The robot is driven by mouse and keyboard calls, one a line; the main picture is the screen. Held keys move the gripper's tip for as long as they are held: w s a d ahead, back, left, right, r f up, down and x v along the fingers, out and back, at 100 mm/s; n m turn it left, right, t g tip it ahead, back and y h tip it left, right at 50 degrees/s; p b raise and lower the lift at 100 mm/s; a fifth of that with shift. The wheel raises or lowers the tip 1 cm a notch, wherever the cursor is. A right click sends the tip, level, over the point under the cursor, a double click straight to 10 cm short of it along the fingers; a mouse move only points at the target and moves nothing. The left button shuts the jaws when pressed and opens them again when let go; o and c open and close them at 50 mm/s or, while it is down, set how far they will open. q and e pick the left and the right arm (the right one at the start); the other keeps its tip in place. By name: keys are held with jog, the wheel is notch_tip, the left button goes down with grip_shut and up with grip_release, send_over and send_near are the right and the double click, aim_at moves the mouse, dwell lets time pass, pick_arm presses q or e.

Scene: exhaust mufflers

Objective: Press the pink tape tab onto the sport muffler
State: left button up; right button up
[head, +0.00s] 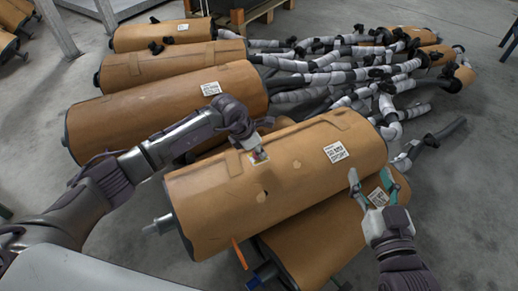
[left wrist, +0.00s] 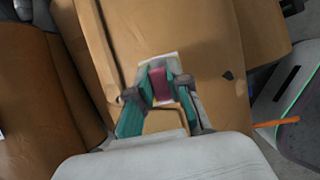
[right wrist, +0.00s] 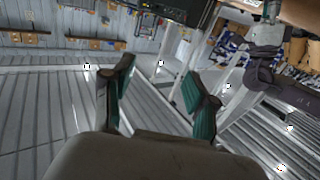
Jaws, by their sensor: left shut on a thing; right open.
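The sport muffler (head: 290,180) is a large tan wrapped cylinder at the front, with a white printed label (head: 336,152) on its right half. My left gripper (head: 260,155) is at its upper left surface, pointing down. In the left wrist view its teal fingers (left wrist: 160,92) are shut on the pink tape tab (left wrist: 160,84). A pale patch (left wrist: 157,64) shows around and behind the tab; I cannot tell whether the tab touches the muffler. My right gripper (head: 370,187) is open and empty beside the muffler's right end; its spread fingers (right wrist: 158,92) show in the right wrist view.
More mufflers (head: 165,108) lie behind. Grey-wrapped pipes (head: 330,75) crowd the back right. An orange strip (head: 239,254) sticks out at the front. Concrete floor (head: 465,190) is clear at right.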

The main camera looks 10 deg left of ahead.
aim_at(258, 158)
pick_arm(q)
jog(key=shift+f+b, duration=0.3)
jog(key=shift+f, duration=0.25)
jog(key=shift+f+b, duration=0.45)
jog(key=shift+f, duration=0.1)
jog(key=shift+f+b, duration=0.3)
jog(key=shift+f, duration=0.15)
pick_arm(e)
notch_tip(258, 158, up, 9)
jog(key=s+t+y, duration=0.1)
jog(key=t+y, duration=0.1)
jog(key=t, duration=0.3)
jog(key=shift+s+a+f+t, duration=0.15)
jog(key=shift+s+a+t, duration=0.25)
jog(key=shift+a, duration=0.05)
pick_arm(q)
jog(key=shift+f, duration=0.35)
pick_arm(e)
jog(key=shift+s+r+t+y, duration=0.3)
jog(key=shift+s+r+t, duration=0.2)
jog(key=shift+r+t, duration=0.25)
pick_arm(q)
jog(key=shift+f+b, duration=0.15)
jog(key=shift+b, duration=0.2)
pick_arm(e)
jog(key=shift+s+d+r+t, duration=0.1)
jog(key=shift+s+r+t, duration=0.2)
jog(key=shift+r, duration=0.2)
